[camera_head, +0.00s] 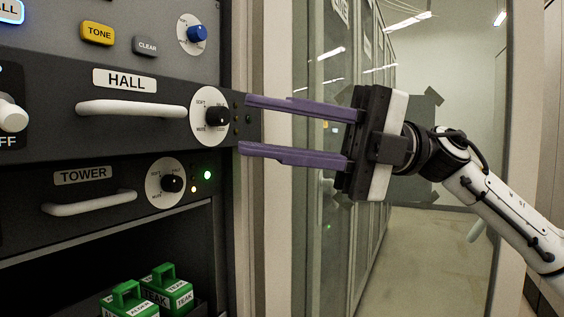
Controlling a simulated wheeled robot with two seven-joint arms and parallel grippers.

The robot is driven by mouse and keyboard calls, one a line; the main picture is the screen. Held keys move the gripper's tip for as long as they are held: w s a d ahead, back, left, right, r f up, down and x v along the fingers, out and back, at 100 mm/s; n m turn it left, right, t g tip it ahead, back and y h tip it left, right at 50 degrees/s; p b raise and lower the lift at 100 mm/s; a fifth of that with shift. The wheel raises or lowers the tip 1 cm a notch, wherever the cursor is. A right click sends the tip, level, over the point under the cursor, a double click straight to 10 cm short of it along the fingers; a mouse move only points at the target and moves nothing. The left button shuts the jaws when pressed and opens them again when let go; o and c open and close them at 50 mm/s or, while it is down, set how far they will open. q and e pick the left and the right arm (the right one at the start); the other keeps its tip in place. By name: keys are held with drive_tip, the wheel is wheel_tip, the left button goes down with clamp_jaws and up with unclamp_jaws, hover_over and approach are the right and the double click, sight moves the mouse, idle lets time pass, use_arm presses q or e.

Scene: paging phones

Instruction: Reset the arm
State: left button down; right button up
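My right gripper (243,125) comes in from the right side with its two long purple fingers held apart. It is open and nothing shows between the fingers. The fingertips point left and are at the right edge of the panel, just right of the HALL black knob (216,116). I cannot tell whether the tips touch the panel. My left gripper is not in view.
The HALL drawer has a white handle (132,107), and the TOWER drawer (88,209) below has another. Green labelled blocks (166,290) sit in the bay underneath. A yellow TONE button (98,33) and blue knob (197,33) are above. Glass-fronted cabinets (345,230) stand behind my gripper.

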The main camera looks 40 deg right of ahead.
drive_tip(key=shift+s+d, duration=0.15)
drive_tip(key=shift+d, duration=0.35)
